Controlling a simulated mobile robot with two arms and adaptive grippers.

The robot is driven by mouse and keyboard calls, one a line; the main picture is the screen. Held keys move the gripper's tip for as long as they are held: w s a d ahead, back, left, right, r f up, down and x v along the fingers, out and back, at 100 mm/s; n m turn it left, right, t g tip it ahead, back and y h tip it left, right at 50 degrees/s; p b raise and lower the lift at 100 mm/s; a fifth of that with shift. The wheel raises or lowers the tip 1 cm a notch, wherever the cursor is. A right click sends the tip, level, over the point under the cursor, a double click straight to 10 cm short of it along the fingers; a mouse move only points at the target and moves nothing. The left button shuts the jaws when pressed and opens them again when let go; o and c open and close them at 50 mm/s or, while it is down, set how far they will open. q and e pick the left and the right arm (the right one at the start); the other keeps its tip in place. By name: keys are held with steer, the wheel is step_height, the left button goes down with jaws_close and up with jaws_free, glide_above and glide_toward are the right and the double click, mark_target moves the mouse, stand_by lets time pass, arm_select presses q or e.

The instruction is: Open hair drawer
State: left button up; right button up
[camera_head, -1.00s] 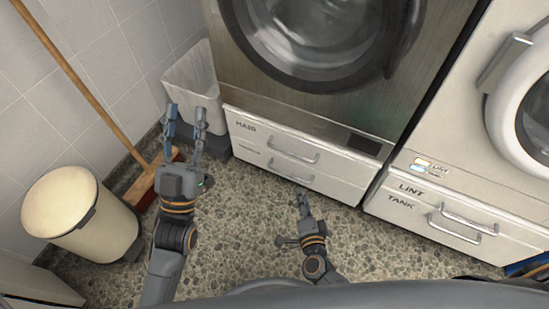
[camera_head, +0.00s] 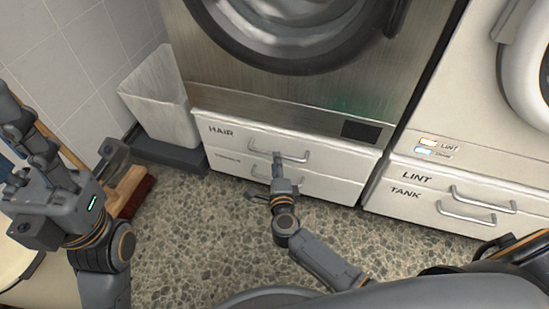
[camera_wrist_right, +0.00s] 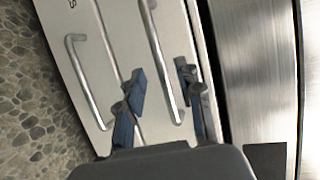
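The hair drawer (camera_head: 240,138) is the upper white drawer under the steel machine, labelled HAIR, and its front looks flush with the one below. Its metal bar handle (camera_head: 294,156) also shows in the right wrist view (camera_wrist_right: 157,45). My right gripper (camera_head: 278,158) is at this handle. In the right wrist view its two blue-padded fingers (camera_wrist_right: 163,82) stand apart, one on each side of the bar. I cannot tell whether they touch it. My left gripper (camera_head: 14,128) is at the left edge, empty, its fingers apart and partly cut off.
A lower drawer (camera_head: 228,162) with its own handle (camera_wrist_right: 88,80) is just below. The LINT TANK drawer (camera_head: 428,190) is to the right. A white bin (camera_head: 160,100) stands left of the drawers. A broom head (camera_head: 135,195) lies by my left gripper. The speckled floor (camera_head: 190,230) in front is clear.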

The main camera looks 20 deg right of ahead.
steer(key=b+x, duration=0.1)
steer(key=x, duration=0.4)
jaws_close()
